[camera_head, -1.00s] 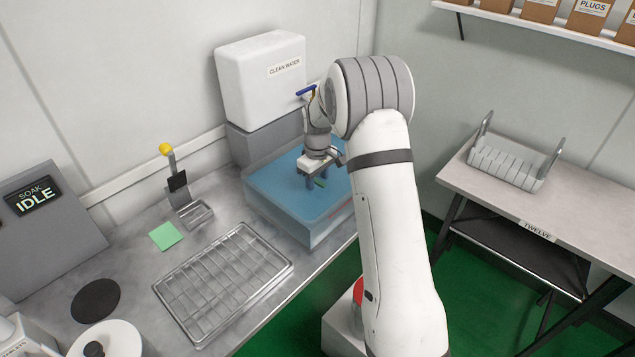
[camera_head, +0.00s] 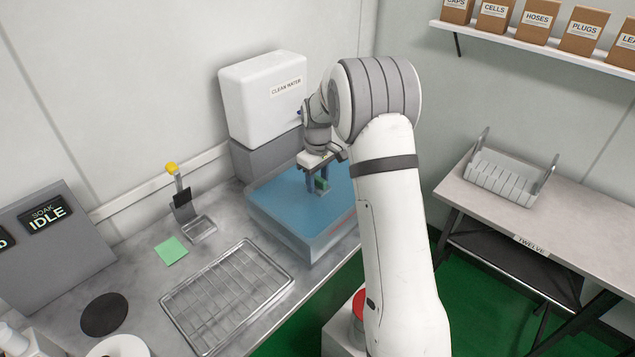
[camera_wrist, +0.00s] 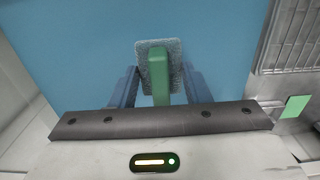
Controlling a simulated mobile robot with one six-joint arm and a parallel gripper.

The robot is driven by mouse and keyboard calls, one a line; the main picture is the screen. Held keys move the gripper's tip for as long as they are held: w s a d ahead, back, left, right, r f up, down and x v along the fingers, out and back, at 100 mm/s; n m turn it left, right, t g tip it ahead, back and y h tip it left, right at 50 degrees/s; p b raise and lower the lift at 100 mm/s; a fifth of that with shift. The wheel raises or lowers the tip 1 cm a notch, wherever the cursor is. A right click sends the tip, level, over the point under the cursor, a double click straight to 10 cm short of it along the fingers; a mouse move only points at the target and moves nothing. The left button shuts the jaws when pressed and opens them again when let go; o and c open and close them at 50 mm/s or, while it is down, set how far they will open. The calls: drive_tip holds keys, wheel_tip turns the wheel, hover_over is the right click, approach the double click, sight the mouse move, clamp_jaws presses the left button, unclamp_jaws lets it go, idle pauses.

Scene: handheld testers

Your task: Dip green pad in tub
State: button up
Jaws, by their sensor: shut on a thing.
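My gripper (camera_head: 317,186) has blue fingers and is shut on a pad with a green grip (camera_head: 321,184). In the wrist view the green grip (camera_wrist: 158,78) stands between the fingers, with a grey, rough pad face (camera_wrist: 173,50) behind it. The clear-walled tub (camera_head: 310,247) holds blue water and stands at the counter's right end. The pad is over the tub, inside its walls. Its lower part shows against the water; I cannot tell whether its bottom edge touches the surface.
A wire drying rack (camera_head: 225,295) lies in front of the tub. A flat green square (camera_head: 171,251) and a small metal stand with a yellow knob (camera_head: 183,200) are to its left. A white clean water tank (camera_head: 262,95) stands behind the tub. A side table (camera_head: 560,220) is at right.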

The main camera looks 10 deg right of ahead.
drive_tip(key=shift+r+p, duration=1.45)
drive_tip(key=shift+r, duration=1.25)
